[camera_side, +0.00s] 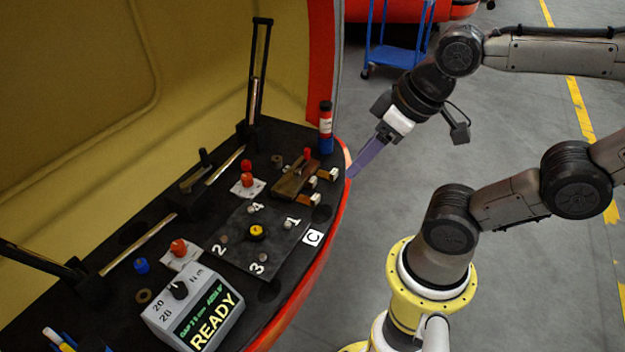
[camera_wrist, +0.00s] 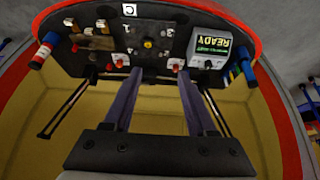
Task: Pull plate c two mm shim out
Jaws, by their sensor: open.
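Plate C (camera_side: 265,245) is a dark square plate numbered 1 to 4, with a yellow centre knob and a white C label (camera_side: 312,238) beside it. It also shows in the wrist view (camera_wrist: 147,32). Brass-coloured pieces with white tags, apparently shims, sit at a brown block (camera_side: 290,185); one is the near tab (camera_side: 310,200), another the far tab (camera_side: 328,174). They show at upper left in the wrist view (camera_wrist: 98,42). I cannot tell which is two mm. My gripper (camera_side: 354,172), with long purple fingers, is open and empty by the nosecone's rim; its fingers also show in the wrist view (camera_wrist: 160,73).
A grey box reading READY (camera_side: 200,308) stands at the front. A red-and-blue cylinder (camera_side: 325,128) stands near the gripper. Black upright levers (camera_side: 258,75) and red knobs (camera_side: 247,178) rise from the dark deck. The nosecone's red rim (camera_side: 325,265) borders it; open floor lies right.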

